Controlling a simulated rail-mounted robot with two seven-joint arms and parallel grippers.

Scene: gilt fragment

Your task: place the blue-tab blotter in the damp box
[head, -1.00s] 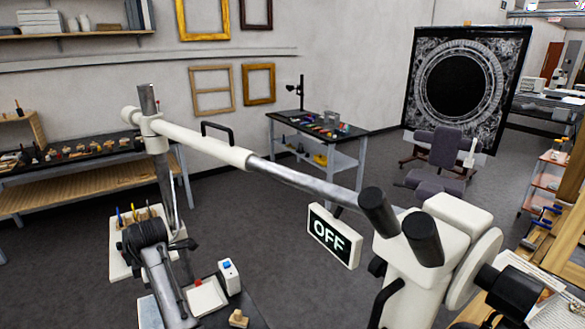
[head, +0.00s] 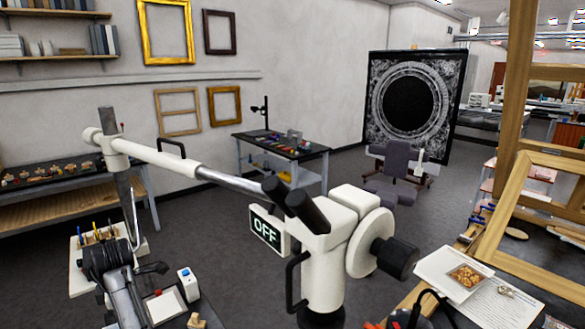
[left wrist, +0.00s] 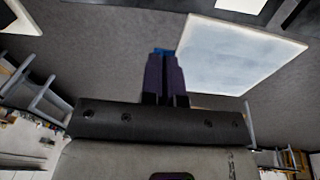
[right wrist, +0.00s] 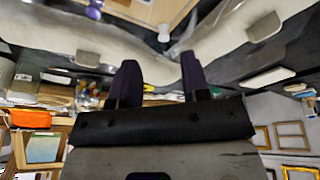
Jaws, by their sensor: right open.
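In the left wrist view my left gripper (left wrist: 165,80) has its fingers close together on a small blue tab (left wrist: 163,50). The tab adjoins a flat pale blue-white sheet, the blotter (left wrist: 238,58), which extends to the right of the fingertips. In the right wrist view my right gripper (right wrist: 160,72) has its fingers apart with nothing between them. In the head view my left arm shows at lower left, but its fingertips are not clear. I cannot make out which thing is the damp box.
A white stereo microscope (head: 330,250) on a long boom fills the head view's middle, with an OFF sign (head: 266,229) behind it. A small white box with a blue top (head: 187,285) stands at lower left. A wooden easel (head: 500,225) and papers (head: 450,275) are at right.

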